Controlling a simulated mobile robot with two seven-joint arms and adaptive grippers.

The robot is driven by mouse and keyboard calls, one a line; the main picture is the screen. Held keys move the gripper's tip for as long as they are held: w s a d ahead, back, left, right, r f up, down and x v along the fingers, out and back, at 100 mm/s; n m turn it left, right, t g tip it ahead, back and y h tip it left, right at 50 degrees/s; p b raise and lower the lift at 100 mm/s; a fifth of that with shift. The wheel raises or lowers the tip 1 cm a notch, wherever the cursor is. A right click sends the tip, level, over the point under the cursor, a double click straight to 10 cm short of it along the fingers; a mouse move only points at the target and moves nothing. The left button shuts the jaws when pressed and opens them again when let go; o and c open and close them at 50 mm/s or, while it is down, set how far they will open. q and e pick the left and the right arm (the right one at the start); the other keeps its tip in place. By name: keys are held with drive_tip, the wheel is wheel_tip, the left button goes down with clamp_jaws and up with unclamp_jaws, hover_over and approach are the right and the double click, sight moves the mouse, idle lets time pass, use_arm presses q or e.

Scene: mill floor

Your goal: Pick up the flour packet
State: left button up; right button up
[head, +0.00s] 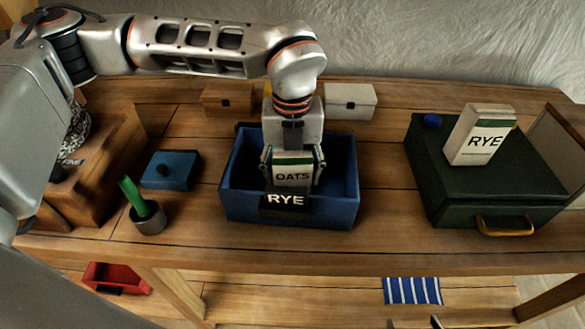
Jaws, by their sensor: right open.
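A white packet with a green band marked OATS (292,176) is at the blue crate (343,205), whose front label reads RYE. My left gripper (292,168) points down over the crate with a finger against each side of this packet, shut on it. I cannot tell whether the packet touches the crate floor. A second white packet, marked RYE (480,135), stands slightly tilted on a dark green case (430,175) at the right. My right gripper (414,323) shows only its two spread fingertips at the bottom edge, low and away from both packets.
On the bench (390,240), a blue lidded box (170,170) and a grey pot (149,219) with a green handle stand left of the crate. Small boxes, one white (350,101), stand behind. A red tray (118,278) and striped cloth (411,291) lie below.

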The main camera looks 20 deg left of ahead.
use_arm(q)
wheel_tip(320, 180, up, 20)
drive_tip(key=p, duration=0.1)
drive_tip(key=shift+p, duration=0.3)
idle(0.5)
